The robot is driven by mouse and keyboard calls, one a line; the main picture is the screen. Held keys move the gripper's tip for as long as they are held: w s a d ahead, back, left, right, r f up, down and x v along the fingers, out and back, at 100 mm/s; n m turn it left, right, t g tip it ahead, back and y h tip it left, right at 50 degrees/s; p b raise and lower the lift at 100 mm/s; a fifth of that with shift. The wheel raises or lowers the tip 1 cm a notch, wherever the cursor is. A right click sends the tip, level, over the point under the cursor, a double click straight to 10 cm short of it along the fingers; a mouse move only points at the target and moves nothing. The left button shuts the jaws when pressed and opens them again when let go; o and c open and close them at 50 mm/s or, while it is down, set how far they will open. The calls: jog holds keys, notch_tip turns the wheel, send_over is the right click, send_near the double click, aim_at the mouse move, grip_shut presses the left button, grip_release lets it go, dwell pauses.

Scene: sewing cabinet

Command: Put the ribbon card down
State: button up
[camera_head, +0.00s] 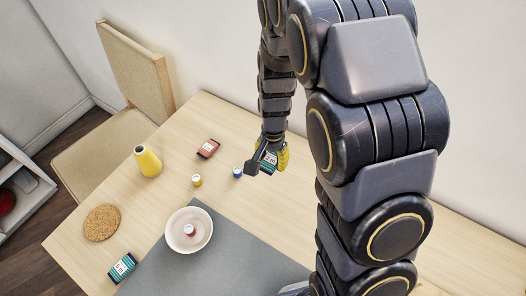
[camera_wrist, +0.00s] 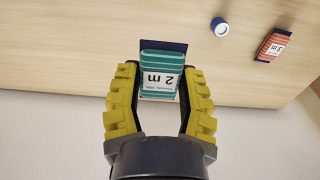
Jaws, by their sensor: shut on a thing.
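A teal ribbon card (camera_wrist: 163,67) with a white label reading "2 m" sits between the yellow fingers of my gripper (camera_wrist: 160,98) in the wrist view. My gripper (camera_head: 268,158) is shut on this card, which shows in the head view (camera_head: 269,160) partly hidden by the fingers. The gripper is over the back part of the wooden table (camera_head: 215,125). How far the card is above the table I cannot tell.
Near the gripper are a blue spool (camera_head: 237,173), a yellow spool (camera_head: 196,180) and a red ribbon card (camera_head: 208,148). A yellow cone (camera_head: 147,161), cork coaster (camera_head: 102,222), another teal card (camera_head: 122,268) and a white dish (camera_head: 180,242) holding a red-and-white spool (camera_head: 189,230) stand further off.

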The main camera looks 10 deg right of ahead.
jog(key=w+f, duration=0.3)
jog(key=w, duration=0.1)
jog(key=w+f, duration=0.3)
jog(key=w, duration=0.2)
jog(key=w+f, duration=0.3)
jog(key=w, duration=0.2)
jog(key=shift+d, duration=0.3)
jog(key=shift+w+f, duration=0.3)
jog(key=shift+f, duration=1.45)
jog(key=o, duration=0.8)
jog(key=shift+f, duration=0.15)
jog(key=shift+c, duration=0.2)
